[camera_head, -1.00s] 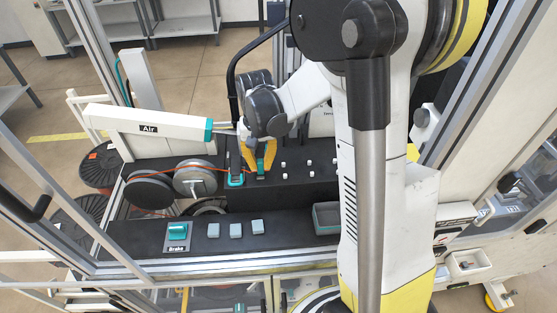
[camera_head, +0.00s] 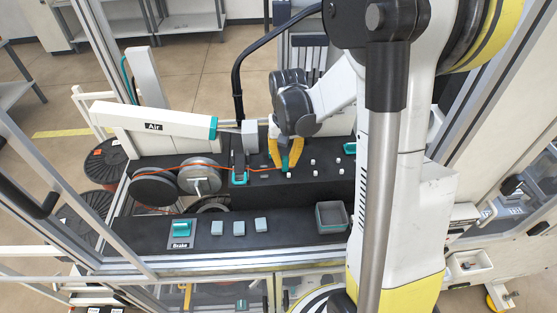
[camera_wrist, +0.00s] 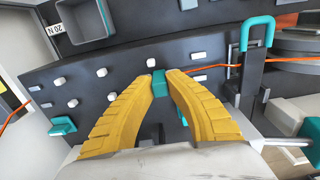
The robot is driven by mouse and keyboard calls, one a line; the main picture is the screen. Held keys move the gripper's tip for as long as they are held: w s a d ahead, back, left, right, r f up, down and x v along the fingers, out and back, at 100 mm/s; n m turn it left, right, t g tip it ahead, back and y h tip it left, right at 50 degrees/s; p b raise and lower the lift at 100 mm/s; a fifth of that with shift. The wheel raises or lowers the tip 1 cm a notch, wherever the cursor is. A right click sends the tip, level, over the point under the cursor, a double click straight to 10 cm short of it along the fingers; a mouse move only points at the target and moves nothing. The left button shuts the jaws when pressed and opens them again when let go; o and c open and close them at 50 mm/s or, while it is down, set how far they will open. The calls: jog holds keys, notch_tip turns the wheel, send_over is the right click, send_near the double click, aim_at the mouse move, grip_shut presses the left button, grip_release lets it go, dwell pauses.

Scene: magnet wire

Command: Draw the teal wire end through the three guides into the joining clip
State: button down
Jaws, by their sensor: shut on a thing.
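My gripper (camera_head: 287,166) has yellow fingers shut on the teal wire end (camera_wrist: 158,84), a small block. The orange wire (camera_head: 262,170) runs from it leftward past the teal-handled clamp (camera_head: 239,178) to the grey spools. The wrist view is reversed, with the wire (camera_wrist: 222,67) leaving to the right. White guide pegs stand on the black panel; one peg (camera_wrist: 152,62) is right beside the held block and others (camera_head: 313,161) lie further right in the head view. The teal joining clip (camera_head: 349,149) is beyond them; it also shows in the wrist view (camera_wrist: 62,126). My fingers hide part of the panel.
A grey bin (camera_head: 332,217), several grey blocks (camera_head: 239,228) and the teal Brake switch (camera_head: 182,229) are on the front ledge. The white Air arm (camera_head: 150,119) is at left. Panel between pegs and clip looks clear.

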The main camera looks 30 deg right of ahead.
jog(key=shift+s+d+p, duration=0.2)
jog(key=shift+s+d, duration=0.5)
jog(key=shift+d, duration=0.75)
jog(key=shift+s+d+p, duration=0.15)
jog(key=shift+s+d, duration=0.5)
jog(key=shift+d, duration=0.75)
jog(key=shift+s+d+p, duration=0.2)
jog(key=shift+s+d, duration=0.5)
jog(key=shift+d, duration=0.75)
jog(key=shift+s+d+b, duration=0.25)
jog(key=shift+s+d, duration=0.75)
jog(key=shift+d, duration=1.05)
jog(key=shift+s+d+b, duration=0.25)
jog(key=shift+s+d, duration=0.7)
jog(key=shift+d, duration=1.05)
jog(key=shift+s+d+b, duration=0.25)
jog(key=shift+s+d, duration=0.75)
jog(key=shift+d, duration=1.05)
jog(key=shift+f+b, duration=0.4)
jog(key=shift+b, duration=0.05)
jog(key=c, duration=1.4)
grip_release()
jog(key=shift+r, duration=0.1)
jog(key=shift+r+p, duration=1.75)
jog(key=shift+r, duration=0.75)
